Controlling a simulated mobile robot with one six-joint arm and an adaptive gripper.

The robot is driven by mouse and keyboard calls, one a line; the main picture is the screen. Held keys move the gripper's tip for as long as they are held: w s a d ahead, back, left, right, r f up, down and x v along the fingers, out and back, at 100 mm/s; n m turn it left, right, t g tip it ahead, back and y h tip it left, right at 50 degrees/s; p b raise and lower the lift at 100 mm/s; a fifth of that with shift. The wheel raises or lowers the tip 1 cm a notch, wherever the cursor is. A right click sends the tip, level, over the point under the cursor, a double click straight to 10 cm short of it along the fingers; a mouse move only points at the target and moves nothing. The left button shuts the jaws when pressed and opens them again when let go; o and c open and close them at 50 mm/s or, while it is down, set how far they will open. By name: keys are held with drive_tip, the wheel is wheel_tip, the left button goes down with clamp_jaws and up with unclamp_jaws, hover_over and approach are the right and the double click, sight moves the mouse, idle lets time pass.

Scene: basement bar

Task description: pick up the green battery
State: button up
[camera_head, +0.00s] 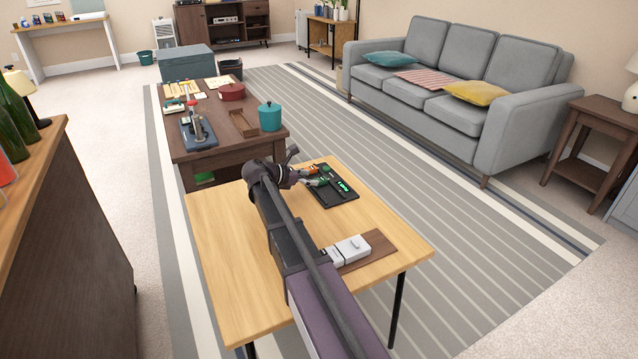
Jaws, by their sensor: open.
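A black tray-like holder (346,197) lies on the light wooden table. A small bright green piece (342,185), which looks like the green battery, sits on its right part. An orange piece (311,169) lies at its back left. My gripper (318,181) is low at the left side of the holder, just left of the green piece and apart from it in the picture. Its jaws are open, but small and partly hidden by my wrist. Something greenish shows at the jaws; I cannot tell what it is or whether it touches them.
A white-grey device (348,249) on a brown board (376,250) is near the front of the light table (225,250). A dark table (245,147) behind holds a teal pot (270,116), a red pot (232,91) and a wooden tray (244,122). The light table's left side is clear.

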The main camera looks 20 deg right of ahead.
sight(322, 178)
drive_tip(key=shift+b+x, duration=0.9)
drive_tip(key=shift+x, duration=1.55)
drive_tip(key=shift+w, duration=0.15)
drive_tip(key=shift+c, duration=0.3)
clamp_jaws()
